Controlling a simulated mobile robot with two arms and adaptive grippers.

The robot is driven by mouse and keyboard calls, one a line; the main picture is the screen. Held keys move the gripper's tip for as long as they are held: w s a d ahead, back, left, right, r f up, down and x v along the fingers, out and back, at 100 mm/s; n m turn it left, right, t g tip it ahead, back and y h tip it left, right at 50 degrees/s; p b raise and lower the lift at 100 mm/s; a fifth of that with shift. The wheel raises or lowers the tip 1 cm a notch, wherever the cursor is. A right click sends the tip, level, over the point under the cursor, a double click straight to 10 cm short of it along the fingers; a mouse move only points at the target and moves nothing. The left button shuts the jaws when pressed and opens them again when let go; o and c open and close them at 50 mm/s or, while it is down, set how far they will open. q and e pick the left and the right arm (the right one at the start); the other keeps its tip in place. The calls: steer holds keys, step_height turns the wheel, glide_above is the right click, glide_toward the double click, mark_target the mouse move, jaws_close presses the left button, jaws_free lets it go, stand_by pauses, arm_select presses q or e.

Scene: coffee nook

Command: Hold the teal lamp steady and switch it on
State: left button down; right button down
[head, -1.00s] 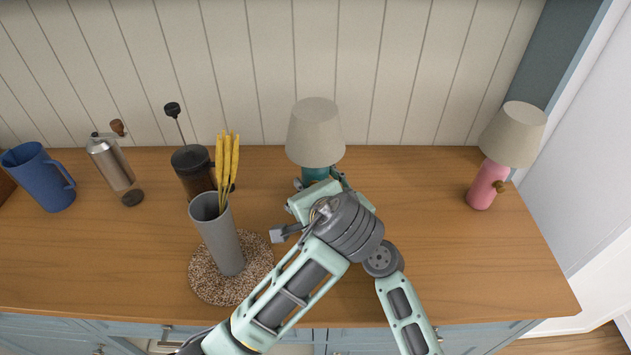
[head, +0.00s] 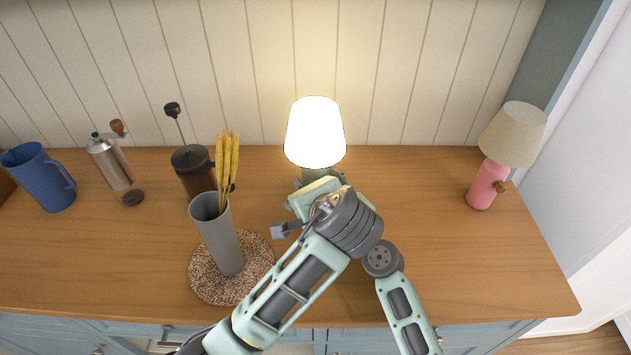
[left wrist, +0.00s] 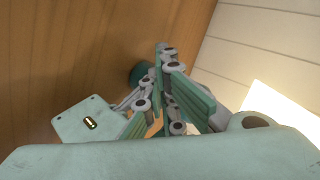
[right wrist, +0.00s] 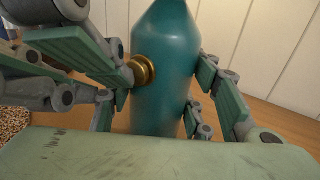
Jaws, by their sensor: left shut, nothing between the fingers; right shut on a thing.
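The teal lamp (head: 316,132) stands upright near the back of the counter, and its shade glows bright white. Its base is mostly hidden by my arms in the head view. In the right wrist view its teal body (right wrist: 165,50) stands between the fingers of my right gripper (right wrist: 160,95), which is shut on it. A round brass knob (right wrist: 143,70) sticks out of the body beside the left finger. My left gripper (left wrist: 163,75) is shut and empty close to the lamp. A bit of teal base (left wrist: 137,72) shows behind its fingers, and the lit shade (left wrist: 285,105) shows at right.
A grey vase (head: 218,235) with yellow stalks stands on a round woven mat (head: 205,290) left of my arms. A French press (head: 192,172), a grinder (head: 112,165) and a blue jug (head: 38,178) stand farther left. A pink lamp (head: 484,187), unlit, stands at right.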

arm_select(q)
steer(key=shift+w, duration=0.15)
stand_by(0.3)
steer(key=shift+s, duration=0.4)
steer(key=s, duration=0.6)
steer(key=shift+a, duration=0.1)
arm_select(e)
steer(key=c, duration=0.8)
jaws_free()
